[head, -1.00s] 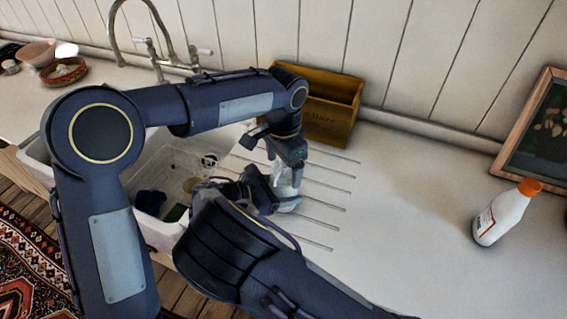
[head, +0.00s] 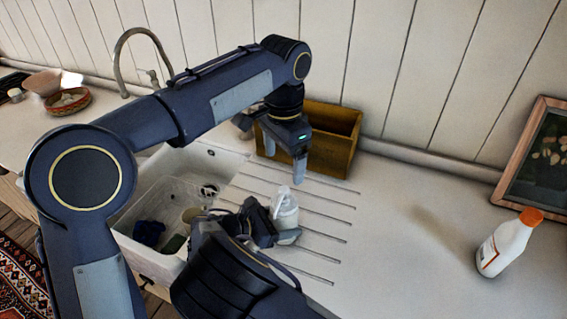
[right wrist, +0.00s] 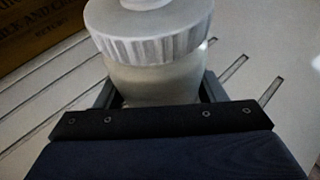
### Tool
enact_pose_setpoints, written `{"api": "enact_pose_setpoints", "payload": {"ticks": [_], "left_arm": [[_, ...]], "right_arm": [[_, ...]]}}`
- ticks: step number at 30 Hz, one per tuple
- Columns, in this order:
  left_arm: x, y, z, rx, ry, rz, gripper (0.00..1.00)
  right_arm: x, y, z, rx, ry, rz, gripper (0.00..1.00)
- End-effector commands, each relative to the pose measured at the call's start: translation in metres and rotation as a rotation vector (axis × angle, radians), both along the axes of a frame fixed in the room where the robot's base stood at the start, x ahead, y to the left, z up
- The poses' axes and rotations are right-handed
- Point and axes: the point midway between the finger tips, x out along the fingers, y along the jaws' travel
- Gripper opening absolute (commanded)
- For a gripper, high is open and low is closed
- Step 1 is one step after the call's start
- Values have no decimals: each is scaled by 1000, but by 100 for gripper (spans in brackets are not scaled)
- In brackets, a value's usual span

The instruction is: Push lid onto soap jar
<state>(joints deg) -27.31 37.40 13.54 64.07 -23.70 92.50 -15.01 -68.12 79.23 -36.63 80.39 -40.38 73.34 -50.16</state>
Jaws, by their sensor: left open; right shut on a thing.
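The soap jar (head: 286,218) is pale and stands upright on the grooved drainboard. In the right wrist view the jar (right wrist: 155,82) has a white ridged lid (right wrist: 152,45) on its mouth, with a narrower raised part on top. The lid (head: 284,200) looks level; I cannot tell whether it is fully seated. My right gripper (head: 277,228) is shut around the jar's body, below the lid. My left gripper (head: 286,162) is open and empty, above and behind the jar, apart from the lid. Its jaws are seen partly edge-on.
A wooden box (head: 335,145) stands behind the jar against the wall. The sink (head: 150,255) at the left holds a clear tub with several things. A white bottle with an orange cap (head: 505,245) and a framed picture (head: 540,155) are at the right. The counter between is clear.

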Motion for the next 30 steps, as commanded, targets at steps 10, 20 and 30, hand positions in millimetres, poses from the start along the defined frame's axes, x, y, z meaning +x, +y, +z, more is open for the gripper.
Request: {"api": "enact_pose_setpoints", "payload": {"ticks": [10,20,30], "left_arm": [[0,0,0,0,0,0,84],[0,0,-3,0,0,0,84],[0,0,-18,-1,-1,0,84]], "right_arm": [[0,0,0,0,-1,0,89],[-2,4,1,1,-1,1,89],[-25,48,20,3,-2,3,89]]}}
